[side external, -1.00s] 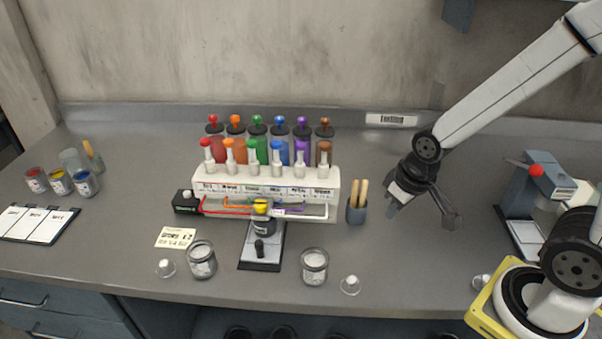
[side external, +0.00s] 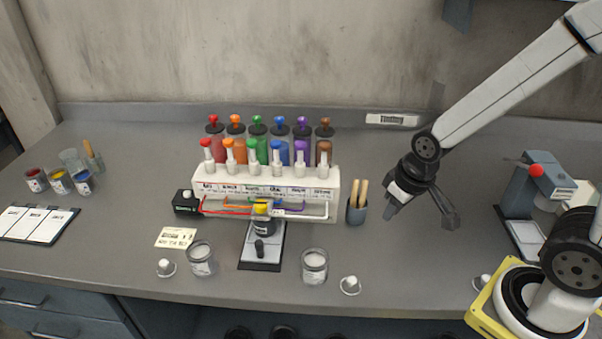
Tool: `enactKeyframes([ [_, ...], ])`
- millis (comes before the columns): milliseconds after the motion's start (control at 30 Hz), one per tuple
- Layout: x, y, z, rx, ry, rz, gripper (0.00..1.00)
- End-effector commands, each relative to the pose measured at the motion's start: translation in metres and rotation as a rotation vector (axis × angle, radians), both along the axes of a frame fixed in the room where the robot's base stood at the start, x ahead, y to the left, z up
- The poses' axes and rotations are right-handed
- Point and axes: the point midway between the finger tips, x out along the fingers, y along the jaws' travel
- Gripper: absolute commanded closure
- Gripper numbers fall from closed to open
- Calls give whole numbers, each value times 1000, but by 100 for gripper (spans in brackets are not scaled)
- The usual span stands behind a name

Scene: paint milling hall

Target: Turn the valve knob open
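A white manifold rack (side external: 265,183) stands mid-bench with a row of coloured-topped white valve knobs along its front. From left they are red (side external: 207,156), orange (side external: 229,156), green (side external: 252,156), blue (side external: 276,156), purple (side external: 300,156) and brown (side external: 323,156). I cannot tell which one the task means, or how far any is turned. Coloured pipes run below them to a yellow-topped dark piece (side external: 263,219) on a small stand. My gripper (side external: 421,216) hangs right of the rack, above the bench, its fingers spread apart with nothing between them. It touches no knob.
Coloured-lidded canisters (side external: 257,130) stand behind the knobs. A cup of wooden sticks (side external: 357,212) stands between rack and gripper. Glass jars (side external: 314,266) (side external: 201,258) stand in front. A grey machine with a red knob (side external: 530,185) is at right. Bare bench lies around my gripper.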

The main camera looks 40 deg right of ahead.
Motion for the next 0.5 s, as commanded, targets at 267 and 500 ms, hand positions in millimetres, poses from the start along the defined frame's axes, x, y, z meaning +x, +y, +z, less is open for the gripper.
enactKeyframes([
  [267,22,7,5,12,15,-33,22],
  [500,72,25,14,38,55,-123,22],
])
